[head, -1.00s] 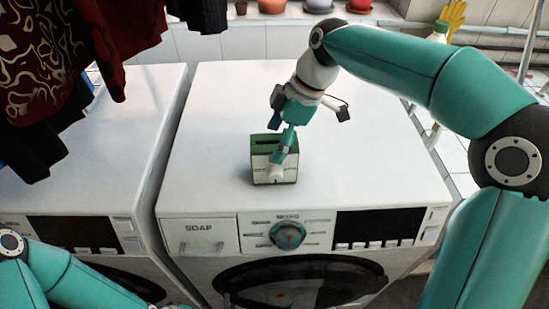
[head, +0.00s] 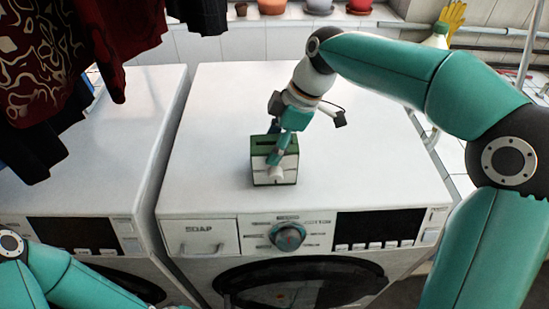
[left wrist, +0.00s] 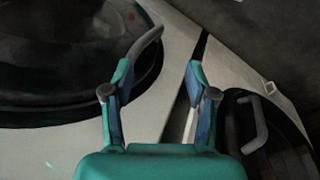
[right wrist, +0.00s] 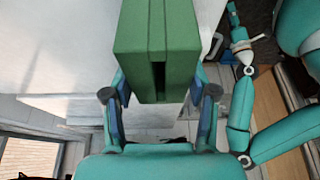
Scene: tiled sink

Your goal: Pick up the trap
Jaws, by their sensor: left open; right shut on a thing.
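The trap is a small box with a green top, a dark slot and pale sides (head: 262,175). It is upright at the middle of the right washing machine's top, and I cannot tell whether it touches the surface. My right gripper (head: 279,167) reaches down over it and is shut on it, hiding part of its top and front. In the right wrist view the trap's green body (right wrist: 135,42) with its slot is between the fingers (right wrist: 158,82). My left gripper (left wrist: 157,75) is open and empty, in front of the machines' doors; its fingers are outside the head view.
The right washing machine's white top (head: 370,150) is otherwise clear. A second machine (head: 120,150) stands to its left across a narrow gap. Dark and red clothes (head: 40,60) hang at the upper left. Several flower pots (head: 272,6) line the back ledge.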

